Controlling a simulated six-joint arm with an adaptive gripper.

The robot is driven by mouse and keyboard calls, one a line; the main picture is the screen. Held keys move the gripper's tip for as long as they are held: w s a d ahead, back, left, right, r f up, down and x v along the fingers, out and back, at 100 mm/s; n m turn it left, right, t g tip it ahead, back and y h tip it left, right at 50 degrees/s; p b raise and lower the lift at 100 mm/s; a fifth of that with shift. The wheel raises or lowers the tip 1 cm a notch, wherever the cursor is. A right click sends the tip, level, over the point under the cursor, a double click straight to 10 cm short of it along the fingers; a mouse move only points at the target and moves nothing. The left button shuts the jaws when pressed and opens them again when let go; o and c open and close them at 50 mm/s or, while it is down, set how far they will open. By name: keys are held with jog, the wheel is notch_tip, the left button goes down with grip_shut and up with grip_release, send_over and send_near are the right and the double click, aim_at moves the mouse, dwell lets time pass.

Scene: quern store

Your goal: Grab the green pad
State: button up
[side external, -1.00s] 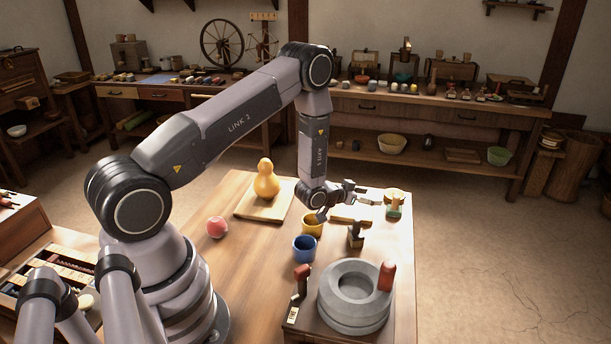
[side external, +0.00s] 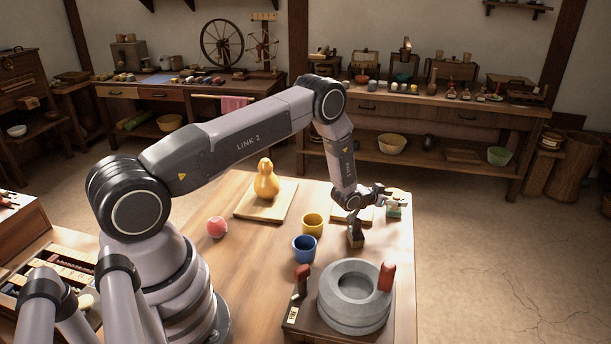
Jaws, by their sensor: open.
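The green pad (side external: 393,212) is small in the side external view, near the far right corner of the wooden table. A tan or yellowish piece shows just above or behind it, partly covered by my gripper. My gripper (side external: 397,199) is open and points right, with its fingertips at the green pad in the picture. I cannot tell whether the fingers touch the pad or are above it.
A dark block with a handle (side external: 355,238) stands below my wrist. A yellow cup (side external: 312,224), a blue cup (side external: 304,249) and a grey stone quern (side external: 353,312) with a red handle stand nearby. A yellow gourd (side external: 266,183) and a pink ball (side external: 217,227) are farther left.

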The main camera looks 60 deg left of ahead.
jog(key=shift+c, duration=0.3)
grip_shut()
jog(key=shift+r, duration=0.15)
